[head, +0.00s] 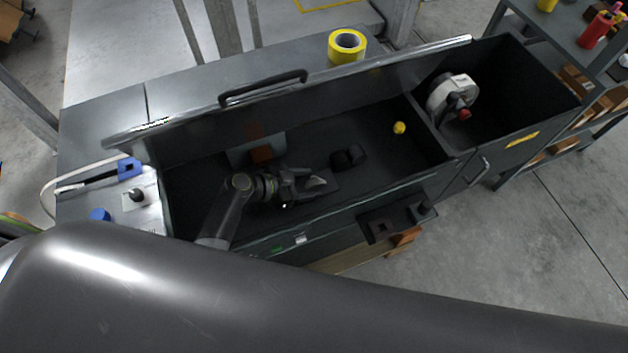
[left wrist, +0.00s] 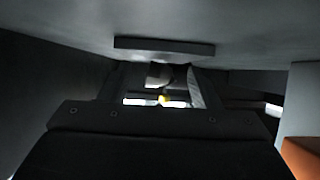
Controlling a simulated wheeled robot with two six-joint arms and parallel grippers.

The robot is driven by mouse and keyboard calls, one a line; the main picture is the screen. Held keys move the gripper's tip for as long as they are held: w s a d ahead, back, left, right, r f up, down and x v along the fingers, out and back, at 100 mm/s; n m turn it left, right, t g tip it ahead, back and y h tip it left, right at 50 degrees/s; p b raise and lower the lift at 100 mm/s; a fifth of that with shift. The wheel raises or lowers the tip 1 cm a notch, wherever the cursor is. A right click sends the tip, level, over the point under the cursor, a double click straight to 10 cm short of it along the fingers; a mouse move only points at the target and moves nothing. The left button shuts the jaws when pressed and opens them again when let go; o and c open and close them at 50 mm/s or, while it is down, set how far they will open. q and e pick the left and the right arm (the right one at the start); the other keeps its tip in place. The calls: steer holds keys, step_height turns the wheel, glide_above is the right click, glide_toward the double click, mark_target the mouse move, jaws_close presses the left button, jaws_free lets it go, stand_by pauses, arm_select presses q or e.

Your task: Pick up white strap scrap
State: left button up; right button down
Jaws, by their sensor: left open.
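I cannot make out a white strap scrap with certainty. My left gripper (head: 308,184) is open, low inside the long dark bin (head: 400,165), with nothing clearly between its fingers. In the left wrist view, a small pale piece (left wrist: 158,75) shows beyond the fingers, with bright white patches and a yellow spot below it. That view is too dark to tell what they are. A thin white curved strip (head: 46,192) lies at a blue-ended tool (head: 128,168) on the left worktop, away from the gripper. My right gripper is not in view.
A raised lid with a handle (head: 262,88) runs along the bin's back. Inside lie a dark block (head: 348,157), a brown block (head: 261,154) and a yellow piece (head: 399,128). The right compartment holds a white and grey device (head: 452,92). Yellow tape (head: 347,46) stands behind.

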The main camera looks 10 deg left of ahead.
arm_select(q)
steer(key=shift+c, duration=0.5)
steer(key=c, duration=0.9)
steer(key=shift+r, duration=0.1)
steer(key=shift+c, duration=0.2)
